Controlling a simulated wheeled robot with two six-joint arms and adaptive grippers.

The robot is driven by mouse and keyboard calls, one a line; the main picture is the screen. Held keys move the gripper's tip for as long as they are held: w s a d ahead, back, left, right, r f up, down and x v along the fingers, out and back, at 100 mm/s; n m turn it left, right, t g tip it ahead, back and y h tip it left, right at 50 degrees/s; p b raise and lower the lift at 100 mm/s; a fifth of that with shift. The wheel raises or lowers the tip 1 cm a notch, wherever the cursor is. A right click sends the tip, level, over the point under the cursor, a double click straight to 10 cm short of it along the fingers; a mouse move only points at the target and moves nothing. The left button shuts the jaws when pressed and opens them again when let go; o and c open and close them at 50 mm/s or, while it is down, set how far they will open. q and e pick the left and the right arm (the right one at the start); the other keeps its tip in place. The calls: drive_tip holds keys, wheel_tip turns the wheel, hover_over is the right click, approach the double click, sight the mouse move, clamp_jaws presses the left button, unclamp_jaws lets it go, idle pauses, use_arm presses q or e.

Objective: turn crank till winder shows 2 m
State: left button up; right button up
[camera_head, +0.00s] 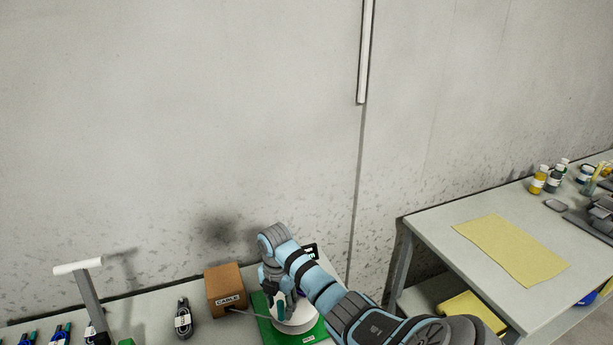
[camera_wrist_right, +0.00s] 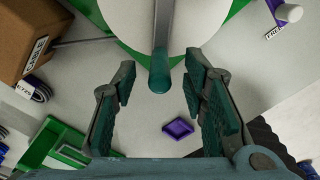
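The winder has a green base (camera_head: 264,325) and a white round drum (camera_head: 305,322), on the bench at lower middle in the head view. Its small black display (camera_head: 311,251) is partly hidden behind my right arm, and I cannot read its number. In the wrist view a grey crank arm with a teal handle (camera_wrist_right: 160,76) lies across the white drum (camera_wrist_right: 200,18). My right gripper (camera_wrist_right: 160,68) is open, with its fingers apart on either side of the handle and gaps on both sides. It also shows above the drum in the head view (camera_head: 278,304). My left gripper is out of view.
A brown cable box (camera_head: 224,289) stands left of the winder, with a grey cable running from it. A coiled dark cable (camera_head: 183,319) and a white-topped lever (camera_head: 78,266) are farther left. A side table (camera_head: 425,233) with a yellow sheet stands at right.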

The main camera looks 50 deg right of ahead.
drive_tip(key=shift+r, duration=0.15)
wheel_tip(320, 180, up, 3)
drive_tip(key=shift+p, duration=1.15)
drive_tip(key=shift+w+r, duration=0.1)
drive_tip(key=shift+r, duration=0.25)
drive_tip(key=shift+r+b, duration=0.3)
drive_tip(key=shift+r, duration=1.75)
